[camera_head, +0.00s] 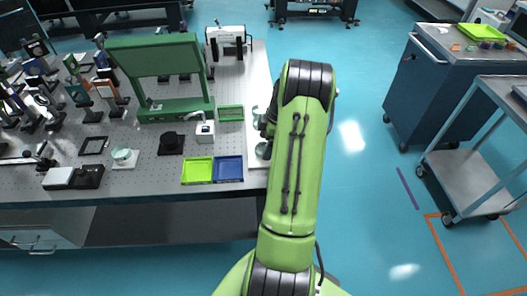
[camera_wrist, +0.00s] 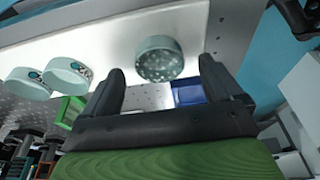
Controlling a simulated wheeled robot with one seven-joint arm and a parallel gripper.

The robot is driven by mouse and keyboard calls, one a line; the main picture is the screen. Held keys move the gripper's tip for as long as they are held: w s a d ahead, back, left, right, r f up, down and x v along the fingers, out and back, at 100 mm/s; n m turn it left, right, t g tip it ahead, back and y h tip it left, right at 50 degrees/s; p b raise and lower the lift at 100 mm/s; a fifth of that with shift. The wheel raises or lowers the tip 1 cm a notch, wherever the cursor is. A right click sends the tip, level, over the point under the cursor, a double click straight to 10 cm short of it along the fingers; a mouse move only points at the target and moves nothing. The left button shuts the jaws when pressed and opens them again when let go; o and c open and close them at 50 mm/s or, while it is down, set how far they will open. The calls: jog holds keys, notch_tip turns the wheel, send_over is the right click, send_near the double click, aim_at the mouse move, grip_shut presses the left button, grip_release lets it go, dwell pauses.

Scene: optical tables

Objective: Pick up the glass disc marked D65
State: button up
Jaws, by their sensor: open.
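In the wrist view a round, pale grey-green glass disc (camera_wrist: 159,60) with a speckled face lies on a white surface (camera_wrist: 115,45). Two similar discs, a nearer one (camera_wrist: 68,74) and a farther one (camera_wrist: 28,83), lie to its left with small dark marks on their sides. I cannot read D65 on any of them. My gripper (camera_wrist: 161,66) is open, and the speckled disc appears between and beyond its fingertips with nothing held.
The perforated optical table (camera_head: 230,70) carries a green frame (camera_head: 155,58), a lime tray (camera_head: 197,171), a blue tray (camera_head: 229,169) and several optical mounts on the left. A blue cabinet (camera_head: 430,95) and a grey cart (camera_head: 465,167) stand right, across open floor.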

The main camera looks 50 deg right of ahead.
jog(key=shift+x, duration=1)
jog(key=shift+r, duration=0.1)
jog(key=c, duration=1.3)
